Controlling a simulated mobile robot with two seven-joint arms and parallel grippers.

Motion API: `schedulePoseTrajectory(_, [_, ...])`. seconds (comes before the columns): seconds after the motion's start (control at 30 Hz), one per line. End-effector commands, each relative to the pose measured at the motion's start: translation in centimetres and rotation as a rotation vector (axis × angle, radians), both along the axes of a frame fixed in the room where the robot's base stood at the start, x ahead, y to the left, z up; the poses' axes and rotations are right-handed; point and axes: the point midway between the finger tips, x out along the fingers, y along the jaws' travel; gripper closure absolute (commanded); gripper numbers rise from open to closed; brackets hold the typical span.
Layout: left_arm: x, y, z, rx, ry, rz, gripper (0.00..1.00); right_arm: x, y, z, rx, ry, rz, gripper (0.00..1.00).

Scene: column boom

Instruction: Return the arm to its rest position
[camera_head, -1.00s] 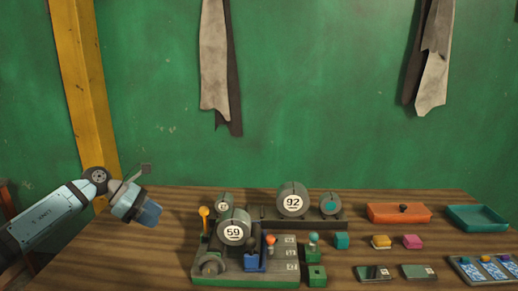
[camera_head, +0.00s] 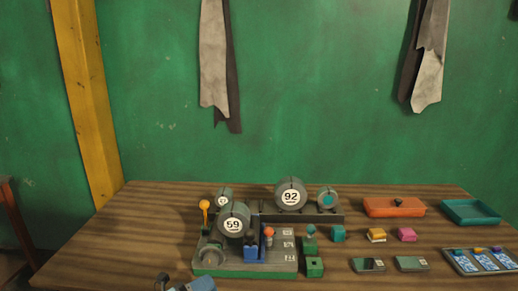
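Only a small part of my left gripper (camera_head: 188,285) shows, at the bottom edge of the head view, in front of the table's near side. Its fingers are mostly cut off by the frame, so I cannot tell whether it is open or shut. It appears apart from the grey and green device (camera_head: 270,264) behind it. My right gripper is not in view.
The wooden table (camera_head: 130,240) carries the device with dials marked 59 (camera_head: 234,225) and 92 (camera_head: 290,195). To the right are an orange box (camera_head: 394,208), a teal tray (camera_head: 470,213), small blocks and a card tray (camera_head: 450,262). The table's left part is clear.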

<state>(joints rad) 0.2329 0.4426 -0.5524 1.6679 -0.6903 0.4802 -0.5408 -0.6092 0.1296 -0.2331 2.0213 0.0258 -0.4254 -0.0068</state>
Motion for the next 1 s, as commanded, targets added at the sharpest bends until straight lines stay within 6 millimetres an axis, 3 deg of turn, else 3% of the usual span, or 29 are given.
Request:
schedulePoseTrajectory(0.27, [-8.0, 2.5, -8.8, -0.549, 0.725, 0.325, 0.62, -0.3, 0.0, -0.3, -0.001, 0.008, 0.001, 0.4])
schedulePoseTrajectory(0.4, [-13.1, 4.2, -13.4, -0.778, 1.052, 0.483, 0.62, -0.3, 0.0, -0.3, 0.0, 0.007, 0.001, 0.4])
schedulePoseTrajectory(0.7, [-23.0, 6.2, -19.5, -1.102, 1.521, 0.731, 0.62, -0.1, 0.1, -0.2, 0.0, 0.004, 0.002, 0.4])
schedulePoseTrajectory(0.8, [-26.3, 6.5, -20.8, -1.19, 1.648, 0.806, 0.62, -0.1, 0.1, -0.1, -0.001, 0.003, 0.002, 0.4])
schedulePoseTrajectory(0.87, [-26.0, 6.6, -18.6, -1.19, 1.641, 0.803, 0.62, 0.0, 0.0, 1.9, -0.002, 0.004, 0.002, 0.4])
schedulePoseTrajectory(1.0, [-26.0, 6.8, -16.0, -1.18, 1.631, 0.801, 0.62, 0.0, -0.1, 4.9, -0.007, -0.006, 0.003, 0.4])
